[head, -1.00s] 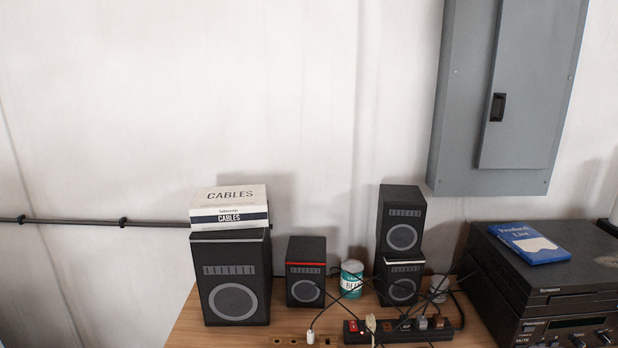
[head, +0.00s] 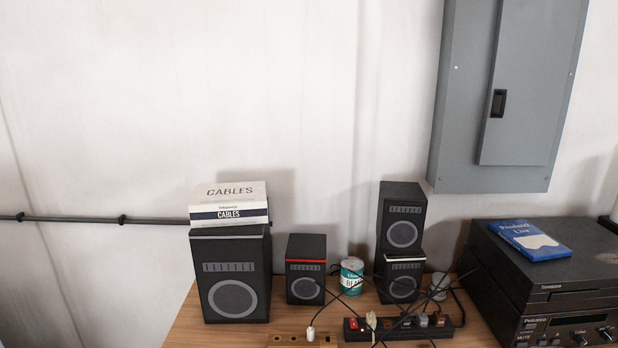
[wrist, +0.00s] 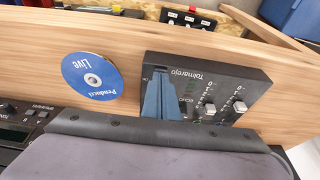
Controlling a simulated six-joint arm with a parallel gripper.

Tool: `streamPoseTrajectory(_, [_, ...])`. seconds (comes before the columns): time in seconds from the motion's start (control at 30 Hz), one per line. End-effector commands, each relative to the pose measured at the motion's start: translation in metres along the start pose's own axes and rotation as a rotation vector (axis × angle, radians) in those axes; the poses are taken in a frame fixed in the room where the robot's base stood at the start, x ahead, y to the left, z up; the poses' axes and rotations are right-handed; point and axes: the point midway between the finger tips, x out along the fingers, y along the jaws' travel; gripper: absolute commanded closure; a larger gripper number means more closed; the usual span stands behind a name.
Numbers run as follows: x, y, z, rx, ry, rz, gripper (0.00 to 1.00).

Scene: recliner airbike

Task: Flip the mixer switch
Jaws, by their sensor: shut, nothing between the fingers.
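The mixer (wrist: 257,77) is a dark box marked "Tolmarejo" on the wooden table in the wrist view. Its printing appears upside down. Two pale slider caps (wrist: 225,108) stand on its right part. My gripper (wrist: 157,70) appears as bluish fingers, shut and empty, over the left part of the mixer. I cannot tell whether the fingertips touch its panel. The fingers hide part of the panel, and I cannot make out the mixer switch clearly. The head view shows neither the mixer nor my gripper.
A blue disc (wrist: 90,76) lies left of the mixer. In the head view, speakers (head: 234,275), a power strip (head: 440,331) with tangled cables, a can (head: 351,277) and stacked audio units (head: 545,285) stand along the wall. Bare wood separates the disc and mixer.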

Motion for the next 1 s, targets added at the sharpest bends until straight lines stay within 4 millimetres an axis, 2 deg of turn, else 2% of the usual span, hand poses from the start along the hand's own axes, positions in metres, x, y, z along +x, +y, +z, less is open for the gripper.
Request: streamPoseTrajectory(1.0, [-0.065, 0.0, -0.02, 0.0, 0.001, 0.001, 1.0])
